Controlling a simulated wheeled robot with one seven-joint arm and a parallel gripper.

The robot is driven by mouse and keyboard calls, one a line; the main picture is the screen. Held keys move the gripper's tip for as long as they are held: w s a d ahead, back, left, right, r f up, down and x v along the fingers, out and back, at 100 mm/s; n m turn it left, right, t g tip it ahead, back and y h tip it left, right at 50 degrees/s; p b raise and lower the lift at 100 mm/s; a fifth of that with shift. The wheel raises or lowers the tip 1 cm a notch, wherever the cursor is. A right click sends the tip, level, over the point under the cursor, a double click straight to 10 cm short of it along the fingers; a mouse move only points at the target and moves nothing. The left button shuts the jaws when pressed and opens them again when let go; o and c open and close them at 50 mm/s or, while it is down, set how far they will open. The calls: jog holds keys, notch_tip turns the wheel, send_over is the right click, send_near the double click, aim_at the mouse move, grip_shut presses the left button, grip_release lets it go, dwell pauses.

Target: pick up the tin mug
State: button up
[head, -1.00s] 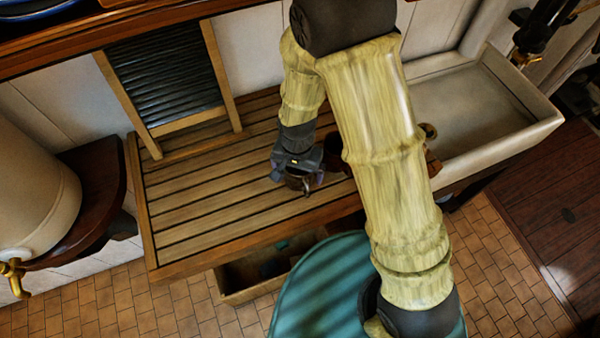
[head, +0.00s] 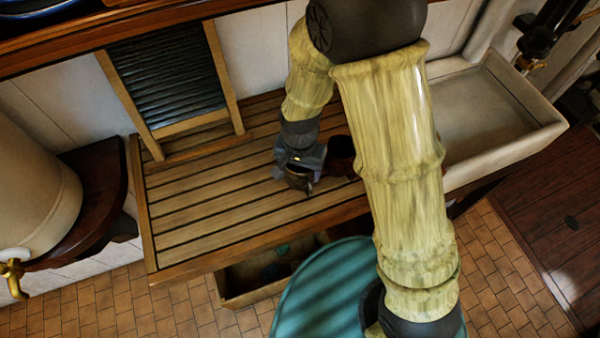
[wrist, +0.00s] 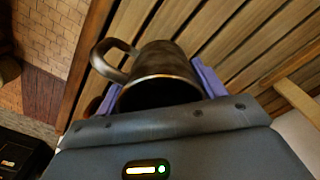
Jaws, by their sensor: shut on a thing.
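The tin mug (wrist: 165,65) is dark grey metal with a paler rim and a loop handle. In the wrist view it sits between the purple fingers of my gripper (wrist: 155,95), its handle pointing left. In the head view my gripper (head: 299,180) is shut on the mug (head: 300,178) over the slatted wooden drainboard (head: 200,205). The mug is small and partly hidden by the gripper there. I cannot tell how far it is above the slats.
A reddish-brown pot (head: 341,152) stands close to the right of my gripper, partly behind my arm. A washboard (head: 165,80) leans at the back left. A pale sink (head: 500,110) is at the right. The drainboard's left part is clear. A wooden crate (head: 240,290) is below the front edge.

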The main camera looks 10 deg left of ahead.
notch_tip(320, 180, up, 7)
jog(key=b, duration=0.1)
jog(key=shift+r+b, duration=0.2)
jog(key=shift+b, duration=0.1)
jog(key=shift+w, duration=0.1)
dwell(1.1)
jog(key=shift+s, duration=0.2)
jog(key=shift+w, duration=0.1)
notch_tip(320, 180, down, 4)
jog(key=b, duration=0.4)
jog(key=shift+r, duration=0.1)
jog(key=shift+d, duration=0.1)
